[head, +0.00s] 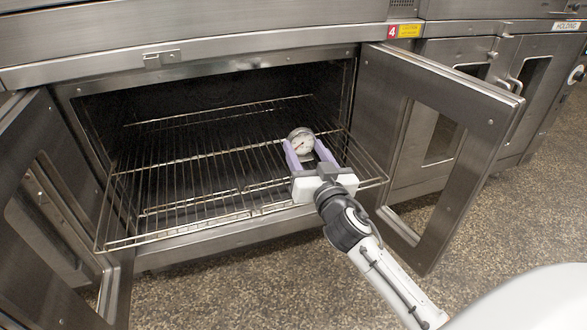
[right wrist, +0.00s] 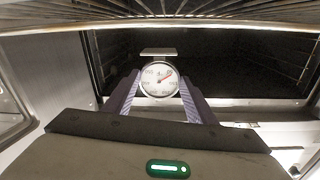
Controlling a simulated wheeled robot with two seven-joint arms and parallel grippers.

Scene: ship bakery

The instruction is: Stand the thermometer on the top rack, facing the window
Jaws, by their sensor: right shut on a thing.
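The thermometer (head: 301,141) has a round white dial in a metal rim. My right gripper (head: 307,150) is shut on it, with a lilac finger on each side, over the front right part of the wire rack (head: 180,197). The dial faces out of the oven, toward me. In the right wrist view the thermometer (right wrist: 159,79) sits between the fingers, its flat plate showing above the dial and the rack wires (right wrist: 200,14) along the top. I cannot tell whether it touches the rack. My left gripper is not in view.
The rack juts out of the dark oven opening. The left oven door (head: 38,200) and the right door (head: 470,110), each with a window, stand open on either side. The rest of the rack is clear. Other closed ovens stand at the right above a speckled floor (head: 500,200).

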